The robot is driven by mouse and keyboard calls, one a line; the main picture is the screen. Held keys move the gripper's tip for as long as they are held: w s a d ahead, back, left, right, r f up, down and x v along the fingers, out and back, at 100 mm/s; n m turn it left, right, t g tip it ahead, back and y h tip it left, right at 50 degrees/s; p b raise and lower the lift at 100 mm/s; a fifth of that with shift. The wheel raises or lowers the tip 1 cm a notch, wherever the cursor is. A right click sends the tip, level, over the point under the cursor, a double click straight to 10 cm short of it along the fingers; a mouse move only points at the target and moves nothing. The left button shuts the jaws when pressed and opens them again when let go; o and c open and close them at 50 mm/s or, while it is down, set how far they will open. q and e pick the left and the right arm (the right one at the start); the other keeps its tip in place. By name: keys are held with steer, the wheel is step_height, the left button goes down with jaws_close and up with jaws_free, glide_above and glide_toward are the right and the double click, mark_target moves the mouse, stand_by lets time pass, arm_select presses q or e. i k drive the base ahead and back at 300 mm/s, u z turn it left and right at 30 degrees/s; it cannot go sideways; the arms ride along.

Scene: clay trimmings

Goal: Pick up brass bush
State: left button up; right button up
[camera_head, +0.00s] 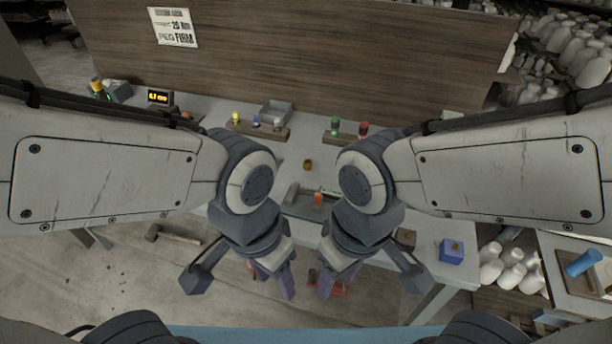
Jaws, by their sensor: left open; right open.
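A small brass-coloured ring-shaped piece (308,164), which looks like the brass bush, stands on the grey table (290,152) near its middle, in the gap between my two arms. My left gripper (273,279) and my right gripper (337,279) both hang down in front of the table's near edge, apart from the bush and closer to me. Both are open, and I see nothing held in either. My forearms hide parts of the table on both sides.
A wooden rack with a yellow-topped peg (236,118) and another with green and red pegs (364,128) stand behind, near a grey tray (276,112). An orange piece (318,198) lies nearer me. A blue block (452,251) sits at right. A wooden panel (330,50) closes the back.

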mark_target(307, 163)
steer(key=z, duration=0.15)
steer(key=k, duration=0.25)
steer(key=u, duration=0.8)
steer(key=i, duration=0.65)
steer(key=z, duration=0.65)
steer(key=i, duration=0.5)
steer(key=z, duration=0.6)
